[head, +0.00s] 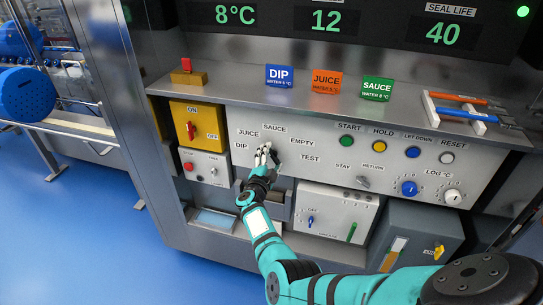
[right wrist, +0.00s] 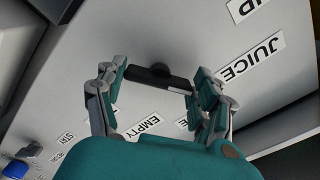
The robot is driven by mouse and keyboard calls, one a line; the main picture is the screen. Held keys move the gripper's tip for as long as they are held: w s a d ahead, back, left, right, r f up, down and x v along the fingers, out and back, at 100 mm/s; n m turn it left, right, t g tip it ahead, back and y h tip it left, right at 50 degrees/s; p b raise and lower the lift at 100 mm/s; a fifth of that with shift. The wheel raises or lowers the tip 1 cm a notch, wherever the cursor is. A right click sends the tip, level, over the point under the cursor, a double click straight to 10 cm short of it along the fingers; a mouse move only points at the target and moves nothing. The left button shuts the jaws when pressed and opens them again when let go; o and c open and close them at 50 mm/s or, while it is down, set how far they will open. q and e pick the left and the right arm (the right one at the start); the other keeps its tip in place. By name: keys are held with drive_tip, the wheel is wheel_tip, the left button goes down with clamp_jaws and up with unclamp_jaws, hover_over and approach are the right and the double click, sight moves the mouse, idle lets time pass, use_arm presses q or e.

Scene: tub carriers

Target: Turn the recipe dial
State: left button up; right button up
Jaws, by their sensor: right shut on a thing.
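The recipe dial is a black bar-shaped knob (right wrist: 158,77) on the pale panel, with a small white mark near its right end in the right wrist view. My right gripper (right wrist: 161,84) has one finger at each end of the bar and is shut on it. In the head view the right gripper (head: 263,156) covers most of the dial. The labels DIP (head: 241,146), JUICE (head: 248,133), SAUCE (head: 275,128), EMPTY (head: 302,141) and TEST (head: 310,158) stand around it. My left gripper is not in view.
A yellow switch box (head: 205,123) with a red handle is left of the dial. A row of START to RESET buttons (head: 379,146) and a grey STAY/RETURN knob (head: 363,182) are to the right. A steel shelf (head: 225,88) juts out above.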

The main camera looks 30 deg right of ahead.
drive_tip(key=n+p, duration=0.2)
drive_tip(key=n, duration=0.9)
drive_tip(key=shift+f, duration=0.2)
drive_tip(key=shift+s+n, duration=0.1)
drive_tip(key=shift+n, duration=0.3)
drive_tip(key=o, duration=1.2)
